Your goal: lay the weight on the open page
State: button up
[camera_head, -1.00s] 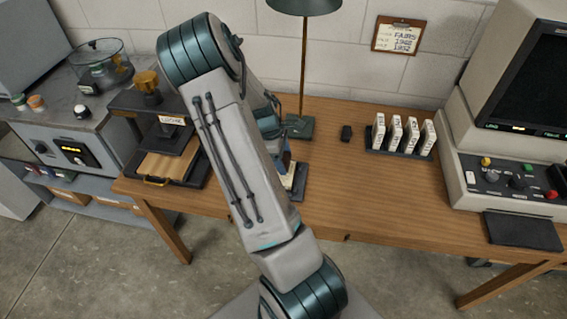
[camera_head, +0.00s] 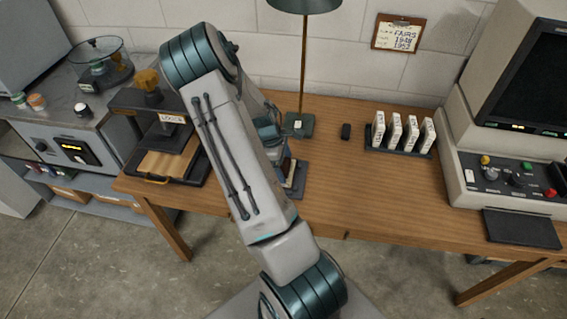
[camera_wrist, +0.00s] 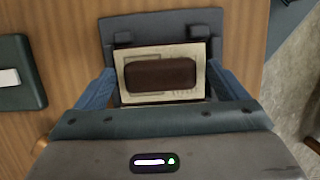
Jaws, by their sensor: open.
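The weight (camera_wrist: 160,75) is a dark brown, rounded oblong. In the wrist view it lies over a cream page (camera_wrist: 127,92) with faint print, lengthwise across the picture. The page is on a dark grey stand (camera_wrist: 163,23) with two small tabs at its edge. My gripper (camera_wrist: 162,92) is open, one blue finger on each side of the weight and page, with a gap showing between weight and fingers. In the head view my arm hides the weight and most of the gripper; only the stand's edge (camera_head: 300,180) shows beside it.
A rack of white boxes (camera_head: 398,152) and a reader machine (camera_head: 505,165) are farther right. A press (camera_head: 160,140) is at left. The desk's right-centre is clear.

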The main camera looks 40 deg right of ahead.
jog(key=shift+r, duration=0.1)
jog(key=shift+r, duration=0.2)
jog(key=b+v, duration=0.2)
jog(key=v, duration=0.9)
jog(key=s+a+r+m+t+y, duration=0.25)
jog(key=s+a+r+m, duration=0.2)
jog(key=a+r, duration=0.8)
jog(key=s+a+r+m+t, duration=0.3)
jog(key=s+a, duration=0.8)
jog(key=s, duration=0.1)
jog(key=shift+a+m, duration=0.35)
jog(key=shift+a, duration=0.05)
jog(key=shift+r, duration=0.15)
